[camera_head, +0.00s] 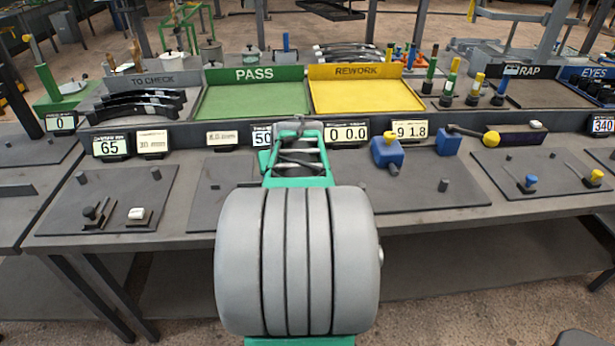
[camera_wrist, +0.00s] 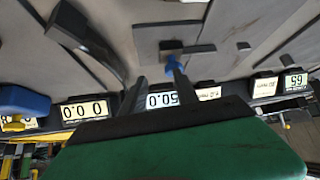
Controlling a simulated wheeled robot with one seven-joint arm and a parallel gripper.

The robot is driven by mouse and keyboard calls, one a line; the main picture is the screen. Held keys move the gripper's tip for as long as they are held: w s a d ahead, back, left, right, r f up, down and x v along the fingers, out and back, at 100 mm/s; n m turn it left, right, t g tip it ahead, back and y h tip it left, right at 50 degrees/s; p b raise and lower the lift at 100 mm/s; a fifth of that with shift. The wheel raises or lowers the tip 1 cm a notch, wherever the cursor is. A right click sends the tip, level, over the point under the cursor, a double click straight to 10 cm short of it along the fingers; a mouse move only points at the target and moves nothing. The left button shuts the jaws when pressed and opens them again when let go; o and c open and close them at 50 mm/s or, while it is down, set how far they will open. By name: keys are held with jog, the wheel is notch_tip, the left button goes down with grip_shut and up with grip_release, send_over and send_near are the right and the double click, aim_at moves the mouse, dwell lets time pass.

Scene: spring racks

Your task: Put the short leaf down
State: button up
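Dark curved leaves (camera_head: 140,108) lie stacked in the TO CHECK tray (camera_head: 196,77) at the back left. I cannot tell which leaf is the short one. My gripper's two dark fingers (camera_wrist: 157,80) stand apart in the wrist view, with no leaf visible between them. In the head view my own arm hides the fingertips and the bench behind it. A dark bar with a thicker end (camera_wrist: 90,45) lies left of the fingers in the upside-down wrist view; I cannot tell whether it is a leaf. A small blue part (camera_wrist: 172,71) shows by the right fingertip.
The green PASS tray (camera_head: 250,100) and yellow REWORK tray (camera_head: 350,96) look empty. Several number displays (camera_head: 408,129) line the bench. A blue block (camera_head: 386,152) stands right of my arm. A fixture plate (camera_head: 110,200) with small parts lies at left.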

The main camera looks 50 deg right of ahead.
jog(key=shift+m+h, duration=0.7)
jog(key=s+d, duration=0.1)
jog(key=d, duration=0.1)
jog(key=s+d+f, duration=0.1)
jog(key=d, duration=0.2)
jog(key=s+d, duration=0.1)
jog(key=d, duration=0.2)
jog(key=shift+s+d+f, duration=0.1)
jog(key=shift+s+f, duration=0.05)
jog(key=shift+s, duration=0.15)
jog(key=x, duration=0.7)
jog(key=shift+w+a, duration=0.2)
jog(key=shift+a, duration=0.05)
grip_shut()
jog(key=shift+r, duration=0.3)
